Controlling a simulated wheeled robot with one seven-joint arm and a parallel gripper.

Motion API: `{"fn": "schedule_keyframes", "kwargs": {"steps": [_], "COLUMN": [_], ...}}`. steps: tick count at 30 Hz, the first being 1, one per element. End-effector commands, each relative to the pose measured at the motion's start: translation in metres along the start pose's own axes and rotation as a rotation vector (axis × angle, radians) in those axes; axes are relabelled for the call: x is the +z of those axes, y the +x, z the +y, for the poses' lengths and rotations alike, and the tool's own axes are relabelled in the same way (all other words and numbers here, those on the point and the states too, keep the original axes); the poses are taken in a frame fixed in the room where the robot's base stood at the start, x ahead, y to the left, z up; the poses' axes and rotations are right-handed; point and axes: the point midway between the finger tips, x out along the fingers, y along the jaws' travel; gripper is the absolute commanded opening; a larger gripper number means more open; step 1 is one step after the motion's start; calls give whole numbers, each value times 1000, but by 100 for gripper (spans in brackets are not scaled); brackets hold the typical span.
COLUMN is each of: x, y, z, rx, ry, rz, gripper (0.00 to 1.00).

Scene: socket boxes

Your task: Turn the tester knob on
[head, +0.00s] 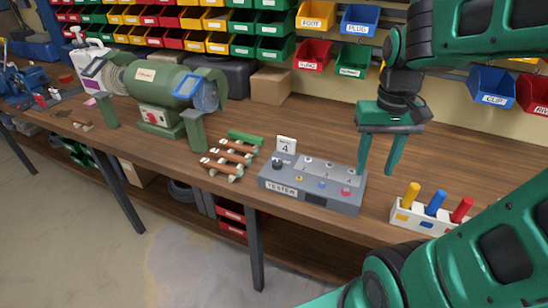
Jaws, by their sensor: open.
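The tester (312,186) is a grey box with a sloped top, standing near the front edge of the wooden workbench. A "TESTER" label is on its front left. A black knob (278,164) sits at the left of its top, beside a small upright card marked 4 (286,146). Yellow, blue and red round sockets run along its lower top face. Which way the knob points is too small to tell. My gripper (376,172) is open and empty, fingers pointing down, just right of the tester's right end and apart from the knob.
A white block (428,218) with yellow, blue and red handled pieces stands right of the tester. A rack with brown-handled tools (230,157) lies to its left, with a green bench grinder (160,90) beyond. A cardboard box (271,86) stands behind. Labelled bins hang on the wall.

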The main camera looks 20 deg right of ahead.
Motion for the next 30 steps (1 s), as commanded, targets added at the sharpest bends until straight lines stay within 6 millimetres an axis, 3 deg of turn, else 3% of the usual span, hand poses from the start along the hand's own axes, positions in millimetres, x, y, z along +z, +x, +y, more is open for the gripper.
{"fn": "schedule_keyframes", "kwargs": {"steps": [1,6,12,15,21,26,30], "x": [-18,-70,-106,-114,-120,-119,-119], "y": [-5,-19,-22,-22,-20,-6,17], "z": [-17,-85,-168,-198,-226,-228,-228], "rx": [8,13,-4,-15,-26,-26,-26], "ry": [-42,-188,-336,-385,-428,-431,-431], "rz": [1,7,6,4,2,-1,-2], "gripper": [43,43,43,43,43,43,43]}}
